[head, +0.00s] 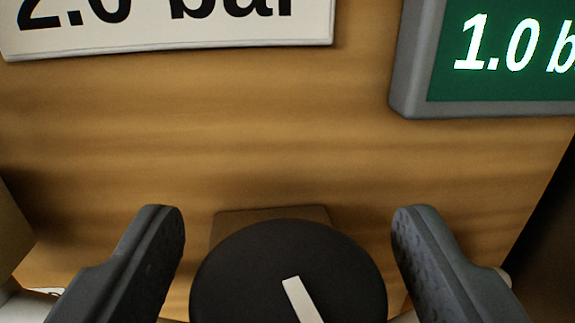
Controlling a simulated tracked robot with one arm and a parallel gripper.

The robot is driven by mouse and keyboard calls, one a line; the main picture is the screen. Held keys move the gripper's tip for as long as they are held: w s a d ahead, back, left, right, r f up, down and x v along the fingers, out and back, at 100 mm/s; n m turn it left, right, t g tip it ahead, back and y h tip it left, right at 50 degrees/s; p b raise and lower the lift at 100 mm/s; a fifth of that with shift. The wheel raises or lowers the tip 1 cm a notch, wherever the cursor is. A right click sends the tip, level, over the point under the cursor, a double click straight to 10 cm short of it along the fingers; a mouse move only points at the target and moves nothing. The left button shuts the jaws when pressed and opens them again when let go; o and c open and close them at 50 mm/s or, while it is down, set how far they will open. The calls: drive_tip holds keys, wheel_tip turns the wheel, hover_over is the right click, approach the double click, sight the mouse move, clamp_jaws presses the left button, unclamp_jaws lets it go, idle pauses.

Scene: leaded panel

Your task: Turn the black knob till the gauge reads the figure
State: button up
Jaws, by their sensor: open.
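The black knob (240,275) is at the bottom centre of the head view, with a white pointer mark (302,300) that leans up and to the left. Its lower part is cut off by the frame. My gripper (288,225) is open, with one dark finger on each side of the knob and a gap on both sides. The gauge (500,55) is a green display in a grey frame at the upper right, reading "1.0 b", with the rest cut off. A white sign (170,30) at the upper left reads "2.0 bar", its top cut off.
The wooden panel (220,135) behind is bare between the sign and the knob. A brown block or plate (270,213) shows just behind the knob. A dark area lies past the panel's right edge.

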drive_tip(key=shift+w, duration=1.05)
drive_tip(key=shift+c, duration=0.3)
drive_tip(key=c, duration=0.9)
drive_tip(key=shift+o, duration=0.2)
drive_tip(key=b, duration=0.2)
drive_tip(key=m+h+b, duration=0.1)
drive_tip(key=b, duration=0.2)
drive_tip(key=shift+d+f, duration=0.1)
drive_tip(key=shift+f, duration=0.2)
